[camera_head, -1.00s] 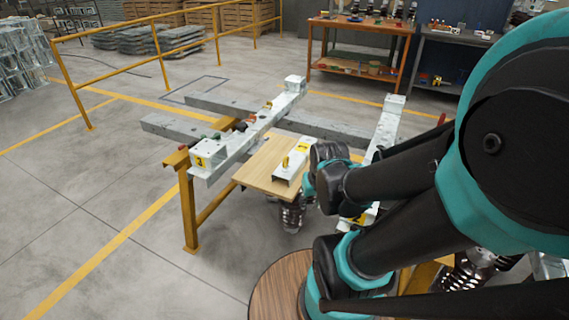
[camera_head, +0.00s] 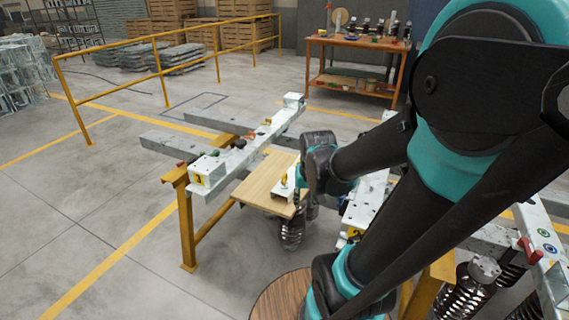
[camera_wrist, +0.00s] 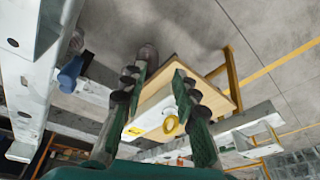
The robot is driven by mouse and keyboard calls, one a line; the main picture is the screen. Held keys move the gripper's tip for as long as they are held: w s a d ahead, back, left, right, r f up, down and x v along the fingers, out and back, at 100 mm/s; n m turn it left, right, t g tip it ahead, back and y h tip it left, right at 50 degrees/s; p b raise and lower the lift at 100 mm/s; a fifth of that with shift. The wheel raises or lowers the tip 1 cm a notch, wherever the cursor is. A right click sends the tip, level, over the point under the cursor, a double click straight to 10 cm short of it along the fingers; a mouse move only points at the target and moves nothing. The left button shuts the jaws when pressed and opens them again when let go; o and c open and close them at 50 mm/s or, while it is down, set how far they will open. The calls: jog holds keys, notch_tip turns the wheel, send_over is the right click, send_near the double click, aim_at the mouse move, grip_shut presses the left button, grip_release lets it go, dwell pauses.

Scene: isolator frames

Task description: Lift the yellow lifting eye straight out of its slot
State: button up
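The yellow lifting eye (camera_head: 285,180) stands on a white metal bracket (camera_head: 281,192) on the wooden board (camera_head: 253,193) in the head view. In the wrist view the lifting eye (camera_wrist: 171,125) shows as a yellow ring on the white bracket (camera_wrist: 148,119). My gripper (camera_wrist: 163,66) is open, with a finger on either side of the ring in the picture. The ring lies close to the right finger in that view. I cannot tell its depth relative to the fingers. Nothing is seen held. In the head view my arm hides the fingers and the bracket's right end.
A long pale metal beam (camera_head: 246,147) runs left of the board, on an orange stand (camera_head: 187,225). Another beam (camera_head: 368,197) lies right of the board, partly behind my arm. Coil springs (camera_head: 292,231) hang below. A workbench (camera_head: 358,42) stands far behind.

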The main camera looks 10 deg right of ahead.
aim_at(286, 172)
jog(key=w+a+r+m+g, duration=0.1)
jog(key=w+r+m, duration=0.1)
jog(key=w, duration=0.3)
jog(key=w+a+r+m+g, duration=0.1)
jog(key=w+r, duration=0.1)
jog(key=w, duration=0.4)
jog(key=w+a+r+m+g, duration=0.1)
jog(key=w+r+m, duration=0.1)
jog(key=w, duration=0.4)
jog(key=shift+a+m, duration=0.2)
jog(key=shift+m, duration=0.1)
notch_tip(286, 172, down, 10)
jog(key=shift+s+f, duration=0.1)
grip_shut()
jog(key=shift+w+d, duration=0.3)
jog(key=shift+w, duration=0.15)
dwell(0.8)
jog(key=shift+r, duration=1.25)
dwell(2.5)
